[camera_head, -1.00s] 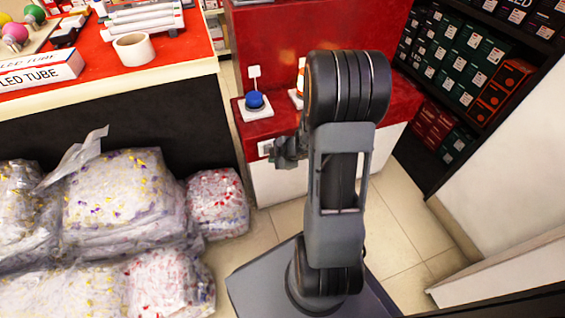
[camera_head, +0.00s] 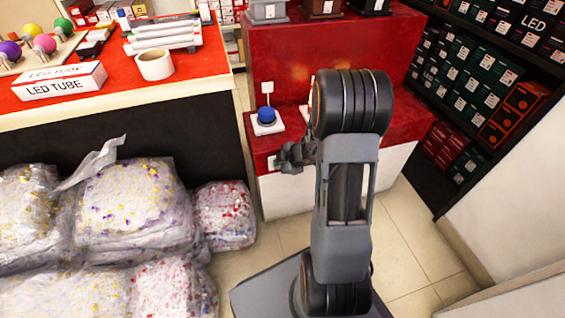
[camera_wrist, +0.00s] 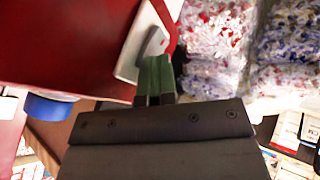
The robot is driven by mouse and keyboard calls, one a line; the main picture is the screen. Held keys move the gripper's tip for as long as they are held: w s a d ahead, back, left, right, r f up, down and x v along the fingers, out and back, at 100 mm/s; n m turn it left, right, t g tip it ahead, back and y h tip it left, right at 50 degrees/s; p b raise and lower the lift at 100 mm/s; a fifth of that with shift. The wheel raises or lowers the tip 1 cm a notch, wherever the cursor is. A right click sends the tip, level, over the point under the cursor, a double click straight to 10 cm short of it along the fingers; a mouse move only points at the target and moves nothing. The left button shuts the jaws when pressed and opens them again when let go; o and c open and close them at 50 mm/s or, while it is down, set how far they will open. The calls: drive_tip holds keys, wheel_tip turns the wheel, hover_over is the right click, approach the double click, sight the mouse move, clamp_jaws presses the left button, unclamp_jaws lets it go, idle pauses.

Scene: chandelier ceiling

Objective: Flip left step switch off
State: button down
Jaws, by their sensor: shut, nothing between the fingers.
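A white switch plate (camera_wrist: 132,58) with a grey rocker (camera_wrist: 153,42) is on the red step in the wrist view. In the head view only a small part of the plate (camera_head: 271,163) shows on the step's front face, beside my gripper (camera_head: 281,160). In the wrist view my gripper (camera_wrist: 155,68) is shut and empty, its fingertips right at the lower end of the rocker. I cannot tell whether they touch it, or which way the rocker is set.
A blue button (camera_head: 266,115) on a white base sits on the red step (camera_head: 258,133); it also shows in the wrist view (camera_wrist: 48,107). Clear filled bags (camera_head: 130,205) are piled at the left. Shelves of boxes (camera_head: 470,85) stand at the right. A red-topped counter (camera_head: 190,75) is at the left back.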

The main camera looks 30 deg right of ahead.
drive_tip(key=shift+r, duration=0.15)
drive_tip(key=shift+r+p, duration=0.65)
drive_tip(key=shift+p, duration=0.4)
drive_tip(key=shift+s, duration=0.1)
drive_tip(key=a+p+v, duration=0.1)
drive_tip(key=p+v, duration=0.6)
drive_tip(key=v, duration=0.5)
drive_tip(key=shift+s, duration=0.35)
drive_tip(key=shift+f, duration=0.1)
